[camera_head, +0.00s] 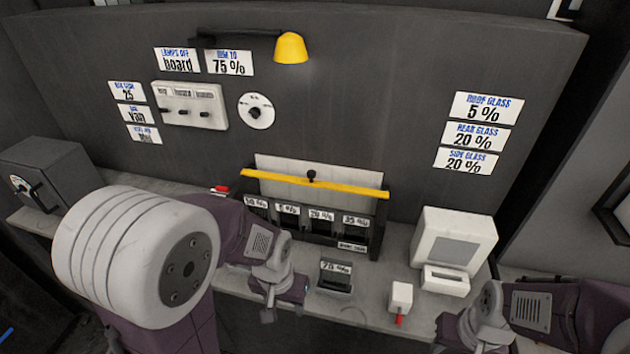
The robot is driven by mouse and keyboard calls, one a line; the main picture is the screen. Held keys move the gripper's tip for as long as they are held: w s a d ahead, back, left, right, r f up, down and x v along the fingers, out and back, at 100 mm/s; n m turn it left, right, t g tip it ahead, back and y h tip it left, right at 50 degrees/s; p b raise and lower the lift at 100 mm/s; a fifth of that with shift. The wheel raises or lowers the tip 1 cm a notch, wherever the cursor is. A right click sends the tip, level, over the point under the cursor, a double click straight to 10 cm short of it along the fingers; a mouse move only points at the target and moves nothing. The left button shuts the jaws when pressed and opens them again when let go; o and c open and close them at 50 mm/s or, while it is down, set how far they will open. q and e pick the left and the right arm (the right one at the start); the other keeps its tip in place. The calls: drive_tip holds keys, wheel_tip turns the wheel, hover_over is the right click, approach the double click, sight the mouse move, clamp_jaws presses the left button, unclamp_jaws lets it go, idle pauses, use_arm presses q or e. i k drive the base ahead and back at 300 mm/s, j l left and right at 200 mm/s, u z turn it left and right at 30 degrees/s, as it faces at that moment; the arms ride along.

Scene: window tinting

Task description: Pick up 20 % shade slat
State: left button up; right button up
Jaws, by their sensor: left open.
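A dark rack (352,247) stands on the bench against the wall panel, with several labelled slots in a row. The 20 % slat (321,216) sits in the rack, third from the left, under a yellow bar (315,184). My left gripper (283,306) is open over the bench, in front of the rack and apart from the 20 % slat. My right gripper (452,343) is at the bottom edge, mostly cut off, and its jaws cannot be made out.
A small dark holder (335,276) with a percent label stands in front of the rack. A white block with a red tip (401,298) and a white device with a screen (455,240) are to its right. A grey box (48,172) with a dial is at far left.

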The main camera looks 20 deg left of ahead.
sight(321, 220)
drive_tip(key=j+u, duration=0.2)
drive_tip(key=j, duration=0.4)
drive_tip(key=j+u, duration=0.15)
drive_tip(key=j, duration=0.4)
drive_tip(key=i+j+u, duration=0.2)
drive_tip(key=j, duration=0.35)
